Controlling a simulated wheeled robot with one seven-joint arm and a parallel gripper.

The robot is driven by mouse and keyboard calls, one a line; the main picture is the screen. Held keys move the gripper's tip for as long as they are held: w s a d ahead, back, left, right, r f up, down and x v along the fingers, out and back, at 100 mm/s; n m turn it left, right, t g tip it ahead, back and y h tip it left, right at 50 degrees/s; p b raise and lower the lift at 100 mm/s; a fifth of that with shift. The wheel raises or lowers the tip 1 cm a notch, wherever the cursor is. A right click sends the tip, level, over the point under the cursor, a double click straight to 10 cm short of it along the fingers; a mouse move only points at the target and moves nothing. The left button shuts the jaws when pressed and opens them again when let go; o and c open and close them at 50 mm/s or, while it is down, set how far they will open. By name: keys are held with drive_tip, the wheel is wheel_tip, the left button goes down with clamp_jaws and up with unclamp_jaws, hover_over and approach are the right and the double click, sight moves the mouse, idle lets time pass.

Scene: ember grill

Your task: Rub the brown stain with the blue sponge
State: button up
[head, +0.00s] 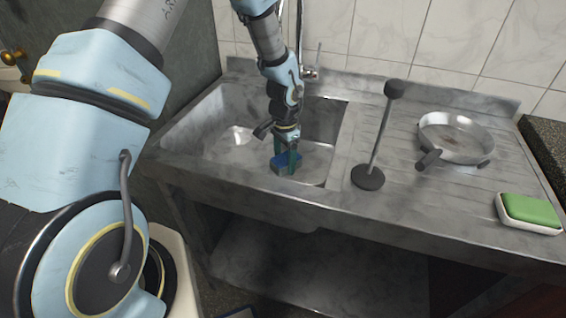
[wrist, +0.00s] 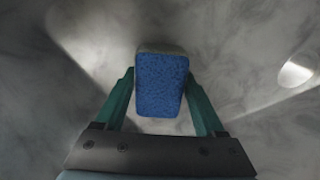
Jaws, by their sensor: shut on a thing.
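The blue sponge (wrist: 161,85) is between the two green fingers of my gripper (wrist: 160,95) in the wrist view. My gripper is shut on it, one finger at each side. In the head view the blue sponge (head: 287,163) shows below my gripper (head: 286,152), inside the front part of the metal sink (head: 215,115). I cannot tell whether the sponge touches the sink floor. A pan (head: 457,137) lies on the ribbed drainboard to the right, with a faint brown mark (head: 458,138) on its inner base. I cannot tell whether this mark is the brown stain.
A green sponge (head: 531,210) sits in a white dish (head: 539,230) at the right front. The faucet (head: 309,73) is behind the sink. The sink's front rim is close to my gripper.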

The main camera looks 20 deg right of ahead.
drive_tip(key=shift+r+p, duration=0.65)
drive_tip(key=shift+r, duration=0.7)
